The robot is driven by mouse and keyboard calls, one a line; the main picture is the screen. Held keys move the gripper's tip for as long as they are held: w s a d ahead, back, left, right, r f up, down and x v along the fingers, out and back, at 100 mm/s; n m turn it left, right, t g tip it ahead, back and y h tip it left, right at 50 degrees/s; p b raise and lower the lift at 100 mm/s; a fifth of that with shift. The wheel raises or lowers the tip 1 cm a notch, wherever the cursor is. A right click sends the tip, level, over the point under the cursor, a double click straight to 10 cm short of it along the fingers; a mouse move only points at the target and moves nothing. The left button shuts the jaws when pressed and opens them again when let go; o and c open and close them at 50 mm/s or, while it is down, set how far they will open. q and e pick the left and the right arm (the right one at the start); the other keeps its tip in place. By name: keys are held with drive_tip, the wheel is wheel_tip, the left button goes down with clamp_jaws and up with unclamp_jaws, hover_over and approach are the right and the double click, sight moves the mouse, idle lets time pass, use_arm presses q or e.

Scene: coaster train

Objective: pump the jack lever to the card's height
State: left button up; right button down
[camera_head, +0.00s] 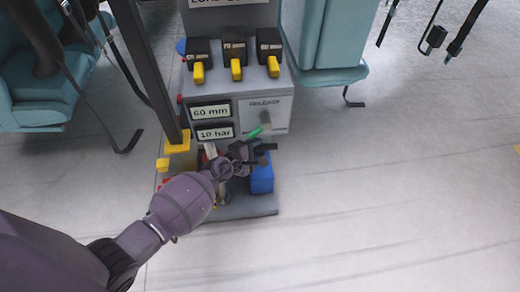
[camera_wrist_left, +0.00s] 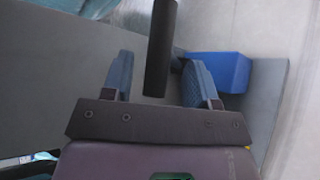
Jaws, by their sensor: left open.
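The jack unit's grey cabinet (camera_head: 191,120) stands in the middle of the head view. Its upper display (camera_head: 209,112) reads 60 mm and its lower display (camera_head: 214,132) appears to read 10 bar. My left gripper (camera_head: 260,155) is in front of the cabinet's lower part, beside a blue block (camera_head: 262,180). In the left wrist view a dark bar (camera_wrist_left: 162,45), seemingly the lever's handle, reaches down between the two open blue-padded fingers (camera_wrist_left: 157,72). Gaps show on both sides of it. The lever's lower part is hidden. A card at the top edge is cut off.
A green-tipped release handle (camera_head: 253,132) is close above my gripper. Several yellow-handled black switches (camera_head: 235,62) line the cabinet top. A yellow-footed dark post (camera_head: 148,75) stands left of it. Teal seats (camera_head: 325,45) flank the unit. The floor at right is clear.

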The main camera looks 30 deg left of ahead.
use_arm(q)
drive_tip(key=shift+x, duration=0.9)
drive_tip(key=shift+c, duration=0.3)
clamp_jaws()
